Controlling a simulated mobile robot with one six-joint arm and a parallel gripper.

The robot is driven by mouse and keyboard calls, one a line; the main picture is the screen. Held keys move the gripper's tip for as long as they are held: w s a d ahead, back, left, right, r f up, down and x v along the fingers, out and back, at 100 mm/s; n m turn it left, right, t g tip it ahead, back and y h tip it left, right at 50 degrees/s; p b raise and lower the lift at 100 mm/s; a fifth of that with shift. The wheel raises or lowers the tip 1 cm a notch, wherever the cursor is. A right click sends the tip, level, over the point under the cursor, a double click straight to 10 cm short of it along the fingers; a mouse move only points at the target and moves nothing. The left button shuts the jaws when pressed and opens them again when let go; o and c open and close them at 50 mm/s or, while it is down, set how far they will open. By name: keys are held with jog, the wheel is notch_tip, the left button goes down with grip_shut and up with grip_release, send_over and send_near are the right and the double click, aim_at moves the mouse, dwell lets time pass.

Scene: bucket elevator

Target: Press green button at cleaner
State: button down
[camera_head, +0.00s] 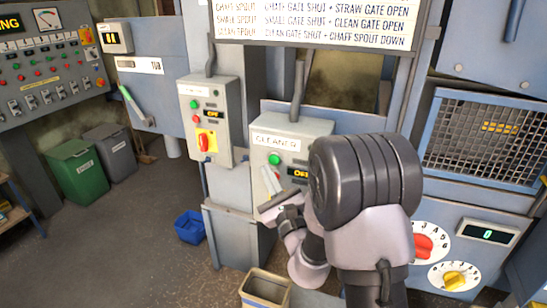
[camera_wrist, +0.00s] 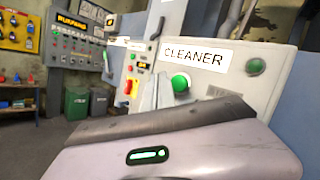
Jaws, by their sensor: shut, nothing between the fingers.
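The cleaner box (camera_head: 318,128) is a grey panel labelled CLEANER, in the middle of the head view. Its green button (camera_head: 274,159) sits below the label. In the wrist view the green button (camera_wrist: 181,83) is just under the label (camera_wrist: 195,55). An amber display (camera_head: 299,173) reading OFF is partly covered by my arm. My gripper (camera_head: 268,181) is shut and empty in front of the box, just below the green button in the head view. In the wrist view its pale fingers (camera_wrist: 157,92) stand left of the button. Contact cannot be told. The lower panel is hidden.
A second control box (camera_head: 207,120) with a red-and-yellow switch stands to the left. A blue bin (camera_head: 190,227) and a tan bin (camera_head: 265,288) stand on the floor. Green (camera_head: 78,170) and grey (camera_head: 112,150) bins stand farther left. Dials (camera_head: 455,277) are at lower right. Floor at lower left is clear.

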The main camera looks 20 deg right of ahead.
jog(key=shift+w+d, duration=0.5)
jog(key=shift+w, duration=0.15)
dwell(1.6)
jog(key=shift+w+d, duration=0.25)
jog(key=shift+w, duration=0.1)
jog(key=shift+w+d+p, duration=0.25)
jog(key=shift+w+p, duration=0.05)
jog(key=shift+w, duration=0.1)
dwell(0.7)
jog(key=shift+s, duration=0.1)
jog(key=shift+s+a+b, duration=0.4)
jog(key=shift+s+a, duration=0.1)
jog(key=shift+s, duration=0.1)
